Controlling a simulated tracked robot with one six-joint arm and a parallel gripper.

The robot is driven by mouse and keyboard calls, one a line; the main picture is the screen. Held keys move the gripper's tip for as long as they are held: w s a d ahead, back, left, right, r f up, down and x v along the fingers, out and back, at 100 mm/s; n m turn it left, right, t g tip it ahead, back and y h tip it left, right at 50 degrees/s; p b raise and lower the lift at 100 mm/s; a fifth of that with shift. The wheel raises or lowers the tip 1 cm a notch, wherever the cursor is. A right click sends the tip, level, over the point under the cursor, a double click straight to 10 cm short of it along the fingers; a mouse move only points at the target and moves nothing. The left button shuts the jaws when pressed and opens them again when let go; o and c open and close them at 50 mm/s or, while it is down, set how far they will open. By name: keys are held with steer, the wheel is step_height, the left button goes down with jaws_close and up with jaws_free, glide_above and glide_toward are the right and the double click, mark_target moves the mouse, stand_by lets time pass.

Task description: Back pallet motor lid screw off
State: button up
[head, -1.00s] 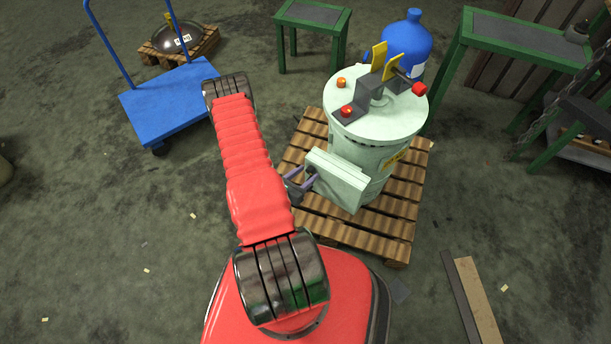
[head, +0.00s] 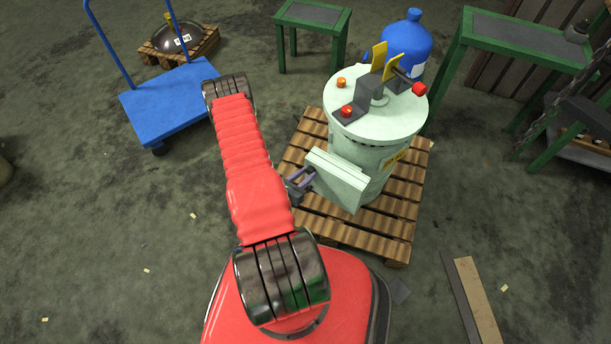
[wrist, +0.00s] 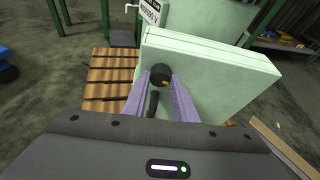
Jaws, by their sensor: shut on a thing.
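The pale green drum (head: 375,150) stands on the wooden pallet (head: 345,235), with a pale green lidded box (head: 337,181) on its near side. In the wrist view the box lid (wrist: 215,70) fills the middle. A black round screw head (wrist: 161,73) shows at the lid's left side, with a small yellow mark below it. My gripper (head: 308,177) is at the left face of the box. Its purple fingers (wrist: 163,82) are shut on the screw, one on each side. The screw's shank is hidden, so I cannot tell how far in it sits.
A blue trolley (head: 170,105) stands at the left. Green benches (head: 312,20) and a blue gas bottle (head: 405,42) stand behind the drum. Planks (head: 472,295) lie on the floor at the right. The floor at the left front is clear.

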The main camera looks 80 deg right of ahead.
steer(key=shift+w+d+n+g, duration=0.15)
steer(key=shift+n+g, duration=0.15)
steer(key=shift+w+n+g+y, duration=0.1)
steer(key=shift+n+g+y, duration=0.2)
steer(key=shift+n+g, duration=0.35)
steer(key=n, duration=0.1)
steer(key=n+g, duration=0.1)
steer(key=shift+w+d+f+n, duration=0.1)
steer(key=shift+f+n, duration=0.05)
steer(key=shift+n, duration=0.2)
steer(key=n+g, duration=0.1)
steer(key=n, duration=0.1)
steer(key=n+g, duration=0.2)
steer(key=shift+w+f+n, duration=0.1)
steer(key=shift+f+n, duration=0.1)
steer(key=shift+n, duration=0.2)
steer(key=n+g, duration=0.1)
steer(key=n, duration=0.1)
steer(key=n+h, duration=0.1)
steer(key=n, duration=0.1)
steer(key=shift+f+n+g, duration=0.2)
steer(key=shift+n+g, duration=0.15)
steer(key=shift+n, duration=0.05)
steer(key=shift+f+n+h, duration=0.1)
steer(key=shift+n+h, duration=0.8)
steer(key=shift+n, duration=0.8)
steer(key=o, duration=1)
